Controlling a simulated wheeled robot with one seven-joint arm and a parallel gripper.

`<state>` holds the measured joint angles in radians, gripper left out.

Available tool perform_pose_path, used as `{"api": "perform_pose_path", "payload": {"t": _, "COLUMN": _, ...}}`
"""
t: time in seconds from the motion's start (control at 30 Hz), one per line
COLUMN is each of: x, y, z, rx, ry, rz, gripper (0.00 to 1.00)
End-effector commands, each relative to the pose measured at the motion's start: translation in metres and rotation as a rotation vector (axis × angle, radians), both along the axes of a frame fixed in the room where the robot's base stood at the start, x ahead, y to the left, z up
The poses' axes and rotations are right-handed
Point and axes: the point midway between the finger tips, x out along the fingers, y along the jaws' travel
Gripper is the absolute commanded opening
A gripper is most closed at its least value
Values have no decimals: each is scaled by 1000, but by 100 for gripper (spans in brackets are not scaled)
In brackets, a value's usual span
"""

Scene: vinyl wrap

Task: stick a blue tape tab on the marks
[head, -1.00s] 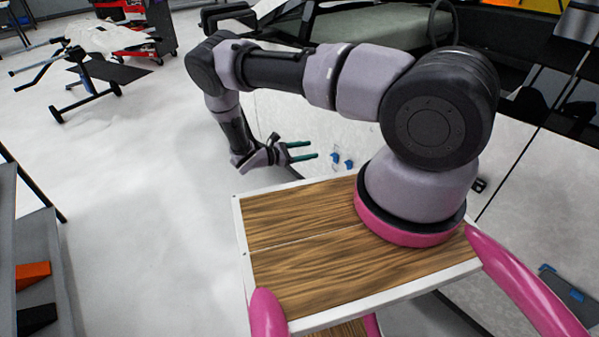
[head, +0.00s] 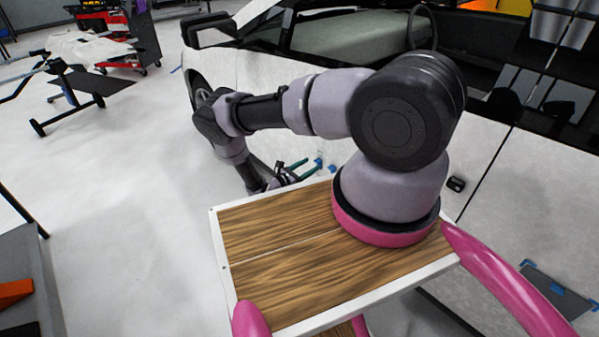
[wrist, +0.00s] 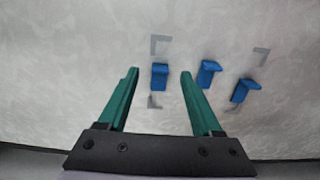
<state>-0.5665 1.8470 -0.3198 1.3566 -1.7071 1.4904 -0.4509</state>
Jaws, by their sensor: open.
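My gripper (wrist: 160,72) is open, with two green fingers pointing at the pale car panel (wrist: 60,60). In the wrist view a blue tape tab (wrist: 159,77) shows between the fingertips; I cannot tell whether they touch it. A second blue tab (wrist: 208,72) is just right of the right finger, and a third (wrist: 243,91) is farther right. Grey corner marks show at upper left (wrist: 159,43), upper right (wrist: 261,56) and lower left (wrist: 154,101). In the head view my gripper (head: 303,166) is close to the blue tabs (head: 319,163) on the car's side.
The white car (head: 510,185) runs along the right. A dark sheet (head: 556,292) with blue tape at its corners is on its panel at lower right. A red tool cart (head: 115,30) and a stand (head: 75,95) are at upper left. Open floor (head: 110,190) lies left.

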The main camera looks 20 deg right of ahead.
Motion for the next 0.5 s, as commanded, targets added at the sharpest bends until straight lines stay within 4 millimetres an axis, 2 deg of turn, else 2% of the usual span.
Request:
{"api": "perform_pose_path", "payload": {"t": 0.2, "x": 6, "y": -15, "z": 0, "rx": 0, "ry": -1, "rz": 0, "gripper": 66}}
{"api": "perform_pose_path", "payload": {"t": 0.47, "x": 6, "y": -17, "z": 0, "rx": 0, "ry": -1, "rz": 0, "gripper": 66}}
{"api": "perform_pose_path", "payload": {"t": 0.5, "x": 6, "y": -17, "z": 0, "rx": 0, "ry": -1, "rz": 0, "gripper": 62}}
